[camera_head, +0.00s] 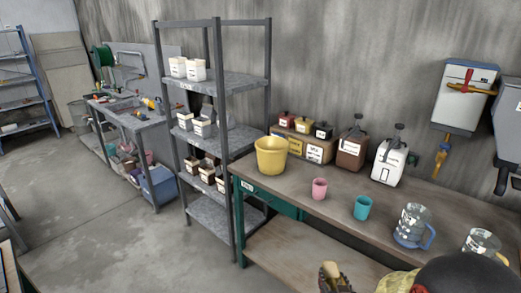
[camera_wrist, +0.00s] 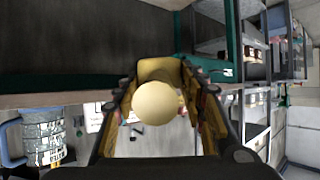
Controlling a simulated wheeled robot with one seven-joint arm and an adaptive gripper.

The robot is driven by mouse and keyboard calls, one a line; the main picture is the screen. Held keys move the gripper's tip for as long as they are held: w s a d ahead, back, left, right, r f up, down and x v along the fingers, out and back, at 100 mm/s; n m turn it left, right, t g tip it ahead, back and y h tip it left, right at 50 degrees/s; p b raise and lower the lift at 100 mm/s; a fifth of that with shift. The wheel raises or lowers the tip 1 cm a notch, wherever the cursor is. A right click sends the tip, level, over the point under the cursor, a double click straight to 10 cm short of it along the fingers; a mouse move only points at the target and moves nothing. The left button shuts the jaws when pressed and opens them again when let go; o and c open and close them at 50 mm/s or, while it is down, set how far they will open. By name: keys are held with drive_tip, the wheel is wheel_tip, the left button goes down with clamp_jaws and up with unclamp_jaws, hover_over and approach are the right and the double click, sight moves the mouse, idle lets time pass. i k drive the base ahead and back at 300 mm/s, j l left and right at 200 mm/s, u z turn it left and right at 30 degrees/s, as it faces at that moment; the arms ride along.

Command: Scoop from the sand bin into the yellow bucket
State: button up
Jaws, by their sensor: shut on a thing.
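The yellow bucket (camera_head: 271,157) stands upright on the workbench, at its left end in the head view. My gripper (camera_head: 336,277) is low at the bottom of the head view, in front of the bench and apart from the bucket. In the wrist view my gripper (camera_wrist: 160,105) is shut on a pale round-ended handle (camera_wrist: 156,103), seen nearly end-on. Small labelled bins (camera_head: 303,125) stand on a wooden box behind the bucket. I cannot read which container is the sand bin.
On the workbench (camera_head: 340,183) stand a pink cup (camera_head: 319,188), a teal cup (camera_head: 362,207), a brown canister (camera_head: 352,149), a white canister (camera_head: 389,162) and glass jugs (camera_head: 412,226). A grey shelf rack (camera_head: 222,140) adjoins the bench at left.

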sight(272, 156)
drive_tip(key=i+j, duration=0.45)
drive_tip(key=j, duration=0.15)
drive_tip(key=i+j, duration=0.4)
drive_tip(key=j, duration=0.15)
drive_tip(key=i+j, duration=0.45)
drive_tip(key=j, duration=0.15)
